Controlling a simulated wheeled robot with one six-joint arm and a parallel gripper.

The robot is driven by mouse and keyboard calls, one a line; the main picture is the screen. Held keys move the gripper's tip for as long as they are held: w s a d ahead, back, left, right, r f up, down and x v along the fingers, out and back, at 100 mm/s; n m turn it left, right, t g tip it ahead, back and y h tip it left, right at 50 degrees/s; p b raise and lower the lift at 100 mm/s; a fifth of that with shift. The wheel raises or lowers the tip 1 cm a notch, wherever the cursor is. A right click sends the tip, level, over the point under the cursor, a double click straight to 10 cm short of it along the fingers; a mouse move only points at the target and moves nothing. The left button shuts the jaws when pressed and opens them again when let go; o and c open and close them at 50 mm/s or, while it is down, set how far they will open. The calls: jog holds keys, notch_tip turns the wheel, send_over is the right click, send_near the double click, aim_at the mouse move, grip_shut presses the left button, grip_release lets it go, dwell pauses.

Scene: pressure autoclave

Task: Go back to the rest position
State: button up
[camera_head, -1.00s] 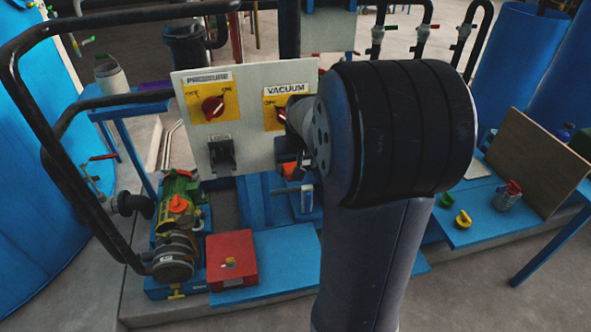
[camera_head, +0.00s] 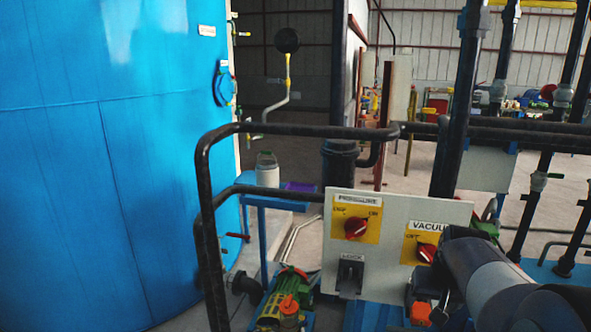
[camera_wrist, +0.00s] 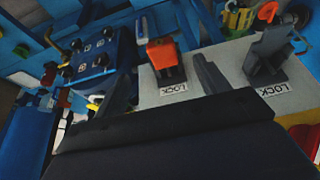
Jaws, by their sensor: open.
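My gripper (camera_wrist: 163,70) is open and empty in the wrist view, its two dark fingers apart in front of the control panel (camera_wrist: 225,62). Whether a fingertip touches the panel I cannot tell. An orange lock switch (camera_wrist: 163,50) shows between and beyond the fingers, and a dark lock switch (camera_wrist: 268,55) is to the right. The panel bears a red pressure knob (camera_head: 355,227) and a red vacuum knob (camera_head: 426,252).
A large blue tank (camera_head: 100,150) fills the left. Dark vertical pipes (camera_head: 462,100) stand at the right. In the wrist view, a blue box with knobs (camera_wrist: 95,58) is left of the fingers.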

aim_at(423, 319)
jog(key=x, duration=0.9)
jog(key=shift+f, duration=0.2)
jog(key=shift+s+r, duration=0.1)
jog(key=shift+s, duration=0.25)
